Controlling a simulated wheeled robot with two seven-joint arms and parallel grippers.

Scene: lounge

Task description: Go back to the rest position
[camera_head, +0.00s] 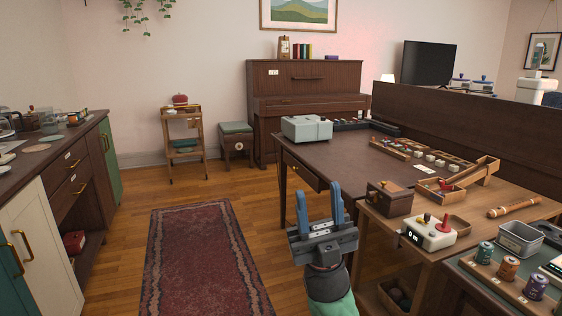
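My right gripper (320,212) is in the lower middle of the head view, with its two blue fingers pointing up and apart. Nothing shows between the fingers, so it is open and empty. It is in front of the dark desk (345,155), beside its near left corner and left of the wooden box (389,198). I cannot tell whether it touches the desk edge, but it looks apart from it. My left gripper is not in view.
A grey case (306,129) sits on the desk. A counter (60,150) runs along the left. The floor with a red rug (200,262) is clear.

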